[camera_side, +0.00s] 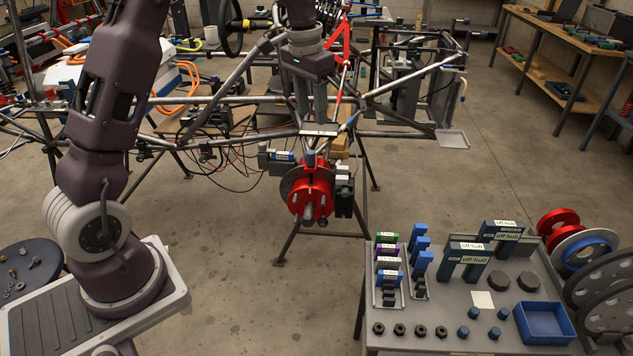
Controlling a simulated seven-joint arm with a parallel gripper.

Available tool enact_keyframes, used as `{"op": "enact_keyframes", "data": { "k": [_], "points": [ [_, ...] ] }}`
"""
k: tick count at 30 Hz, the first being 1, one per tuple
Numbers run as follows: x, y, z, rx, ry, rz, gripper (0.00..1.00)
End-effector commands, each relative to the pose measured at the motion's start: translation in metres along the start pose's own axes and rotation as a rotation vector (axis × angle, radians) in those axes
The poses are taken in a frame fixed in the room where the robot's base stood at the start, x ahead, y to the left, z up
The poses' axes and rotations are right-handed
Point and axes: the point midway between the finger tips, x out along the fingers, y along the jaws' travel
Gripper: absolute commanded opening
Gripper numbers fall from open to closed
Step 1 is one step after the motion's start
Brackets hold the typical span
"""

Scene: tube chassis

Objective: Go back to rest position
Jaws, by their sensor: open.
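My gripper (311,118) hangs down from the top middle of the picture, its two fingers pointing at the floor. It is open, and I see nothing held between the fingers. The fingertips show just above a tube of the chassis (220,101) and above the red hub (310,190); whether they touch the tube I cannot tell.
A grey table (400,343) at the lower right holds blue blocks, labelled blue stands (474,265), dark nuts and a blue tray (543,322). Wheels and discs (590,250) stand at the right edge. Wooden benches (560,85) line the back right. The floor between is clear.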

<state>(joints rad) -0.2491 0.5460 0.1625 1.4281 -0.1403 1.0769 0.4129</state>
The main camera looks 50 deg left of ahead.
Motion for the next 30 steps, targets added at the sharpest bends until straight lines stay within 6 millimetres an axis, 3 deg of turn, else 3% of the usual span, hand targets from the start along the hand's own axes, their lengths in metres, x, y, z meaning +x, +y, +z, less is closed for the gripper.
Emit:
{"op": "enact_keyframes", "data": {
  "k": [1, 3, 6, 9, 12, 15, 19, 30],
  "points": [
    [-0.037, 0.024, 0.021, 0.001, 0.048, 0.003, 0.43],
    [-0.076, 0.055, 0.059, 0.0, 0.105, 0.007, 0.43],
    [-0.113, 0.094, 0.125, 0.006, 0.187, 0.013, 0.43],
    [-0.126, 0.122, 0.194, 0.018, 0.264, 0.014, 0.43],
    [-0.12, 0.136, 0.249, 0.027, 0.326, 0.012, 0.43],
    [-0.108, 0.141, 0.283, 0.031, 0.366, 0.009, 0.43],
    [-0.1, 0.143, 0.3, 0.032, 0.385, 0.007, 0.43],
    [-0.1, 0.142, 0.3, 0.031, 0.384, 0.007, 0.43]
  ]
}}
